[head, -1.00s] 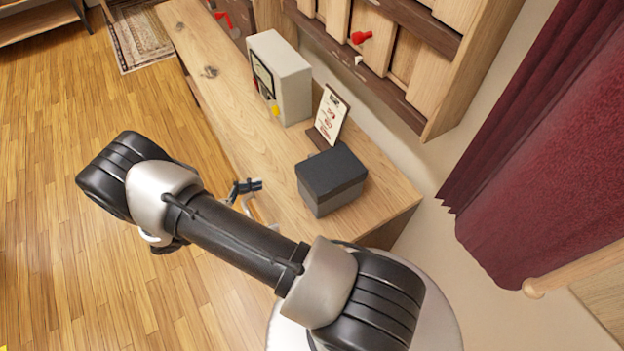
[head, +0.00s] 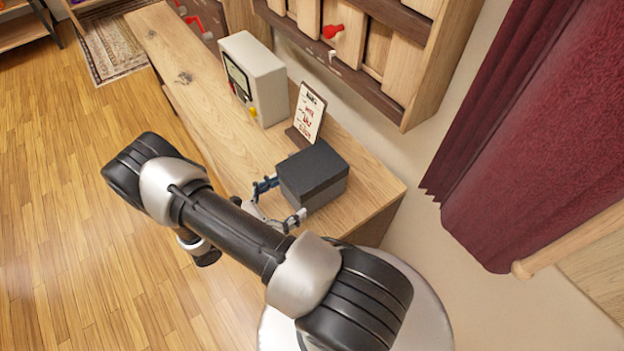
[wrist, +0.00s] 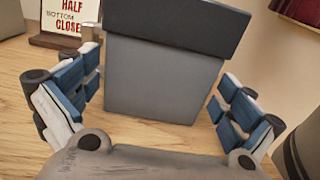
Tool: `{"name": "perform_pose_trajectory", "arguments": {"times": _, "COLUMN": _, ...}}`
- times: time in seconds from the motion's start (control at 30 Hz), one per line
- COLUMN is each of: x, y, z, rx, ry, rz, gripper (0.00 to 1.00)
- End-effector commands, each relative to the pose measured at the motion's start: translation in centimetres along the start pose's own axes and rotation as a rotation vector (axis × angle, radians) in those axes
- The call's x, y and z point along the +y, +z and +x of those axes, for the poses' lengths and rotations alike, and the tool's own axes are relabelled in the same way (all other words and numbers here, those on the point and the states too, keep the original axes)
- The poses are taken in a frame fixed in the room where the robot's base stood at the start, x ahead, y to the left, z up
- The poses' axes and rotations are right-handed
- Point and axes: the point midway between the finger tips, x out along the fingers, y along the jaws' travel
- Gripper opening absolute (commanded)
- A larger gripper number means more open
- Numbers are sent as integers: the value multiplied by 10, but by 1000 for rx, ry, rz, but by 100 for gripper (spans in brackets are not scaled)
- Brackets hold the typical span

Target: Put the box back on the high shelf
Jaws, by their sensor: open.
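The box (head: 313,177) is grey with a darker lid and stands upright on the wooden counter near its right end. My gripper (head: 279,200) is open at the near side of the box, with one finger toward each side of it. In the wrist view the box (wrist: 163,75) fills the middle, between the open fingers of my gripper (wrist: 160,100). A gap shows between each finger and the box's lower part. A wooden wall shelf unit (head: 420,55) stands above the counter at the back; whether it is the high shelf I cannot tell.
The counter (head: 200,95) also holds a pale meter-like device (head: 262,80) and a small sign on a stand (head: 308,112), close behind the box. The sign shows at upper left in the wrist view (wrist: 66,20). A red curtain (head: 540,130) hangs at the right. The wooden floor is clear at left.

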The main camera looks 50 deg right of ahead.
Motion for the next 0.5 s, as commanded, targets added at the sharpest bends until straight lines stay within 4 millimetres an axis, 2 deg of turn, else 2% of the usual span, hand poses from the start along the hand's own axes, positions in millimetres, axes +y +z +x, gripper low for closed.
{"name": "perform_pose_trajectory", "arguments": {"times": 0.17, "x": 0, "y": 0, "z": 14, "rx": 0, "ry": -3, "rz": 1, "gripper": 100}}
{"name": "perform_pose_trajectory", "arguments": {"times": 0.4, "x": 0, "y": 2, "z": 48, "rx": 0, "ry": -3, "rz": 0, "gripper": 100}}
{"name": "perform_pose_trajectory", "arguments": {"times": 0.5, "x": 0, "y": 2, "z": 54, "rx": 0, "ry": -2, "rz": 0, "gripper": 100}}
